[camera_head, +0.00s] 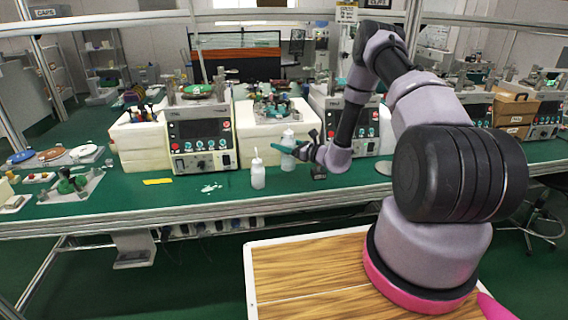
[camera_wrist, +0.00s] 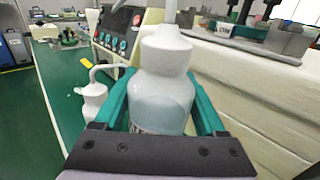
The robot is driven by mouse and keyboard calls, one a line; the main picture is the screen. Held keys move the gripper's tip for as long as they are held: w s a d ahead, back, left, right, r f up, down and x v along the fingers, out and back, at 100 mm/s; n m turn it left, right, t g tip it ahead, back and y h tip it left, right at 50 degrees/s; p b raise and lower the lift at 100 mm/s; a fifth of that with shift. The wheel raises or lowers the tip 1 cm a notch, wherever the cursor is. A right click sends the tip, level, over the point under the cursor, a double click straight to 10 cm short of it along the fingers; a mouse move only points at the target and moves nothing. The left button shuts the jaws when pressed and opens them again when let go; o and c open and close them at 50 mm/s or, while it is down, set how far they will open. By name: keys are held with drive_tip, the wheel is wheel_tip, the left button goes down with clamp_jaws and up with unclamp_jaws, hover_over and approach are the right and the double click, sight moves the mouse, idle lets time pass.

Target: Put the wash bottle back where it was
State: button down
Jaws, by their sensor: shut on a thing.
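A white wash bottle (camera_wrist: 162,88) fills the middle of the wrist view, between the two teal fingers of my gripper (camera_wrist: 165,105). The fingers press on its sides, and its cap and nozzle point up. In the head view the held bottle (camera_head: 288,141) is upright near the front of the lapping machine, partly covered by my gripper (camera_head: 291,152). I cannot tell whether its base touches the bench. A second white wash bottle (camera_head: 257,172) with a bent spout stands on the green bench to the left of my gripper; it also shows in the wrist view (camera_wrist: 93,100).
The green bench (camera_head: 120,195) has a white spill or scrap (camera_head: 211,188) and a yellow strip (camera_head: 158,181) left of the second bottle. Lapping machines with control panels (camera_head: 201,139) line the back. The bench front between the bottles and its edge is mostly clear.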

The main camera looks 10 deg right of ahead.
sight(283, 156)
drive_tip(key=shift+d+f, duration=0.1)
drive_tip(key=shift+f, duration=2.6)
drive_tip(key=shift+f, duration=0.2)
unclamp_jaws()
